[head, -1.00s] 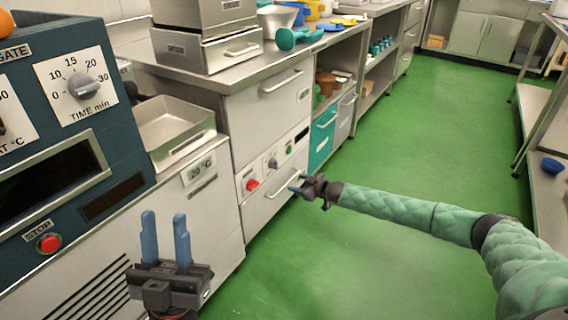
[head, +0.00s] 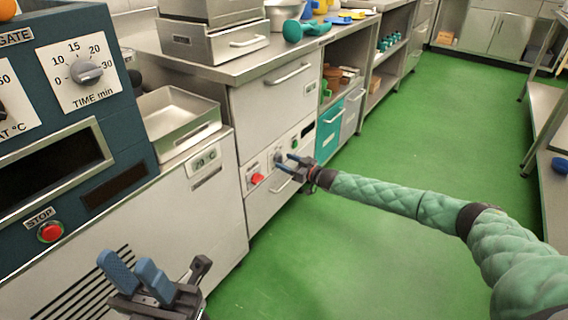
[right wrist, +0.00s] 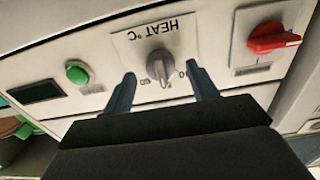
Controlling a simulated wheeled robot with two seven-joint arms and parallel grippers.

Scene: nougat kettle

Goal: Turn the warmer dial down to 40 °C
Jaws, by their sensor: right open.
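The grey warmer dial (right wrist: 160,65) sits on a light panel under the label HEAT °C, which appears upside down in the right wrist view. In the head view the dial (head: 277,157) is partly hidden by my right gripper (head: 285,164). My right gripper (right wrist: 161,72) is open, with one blue finger on either side of the dial's lower part in the right wrist view. I cannot tell whether the fingers touch it. The scale is mostly hidden, so its setting is unclear. My left gripper (head: 126,260) is open and empty at the lower left of the head view.
Beside the dial are a red switch (right wrist: 272,40), a green button (right wrist: 77,73) and a dark display (right wrist: 38,91). A blue machine (head: 120,130) with a TIME dial (head: 87,72) and a metal tray (head: 190,143) stand left. The green floor is clear.

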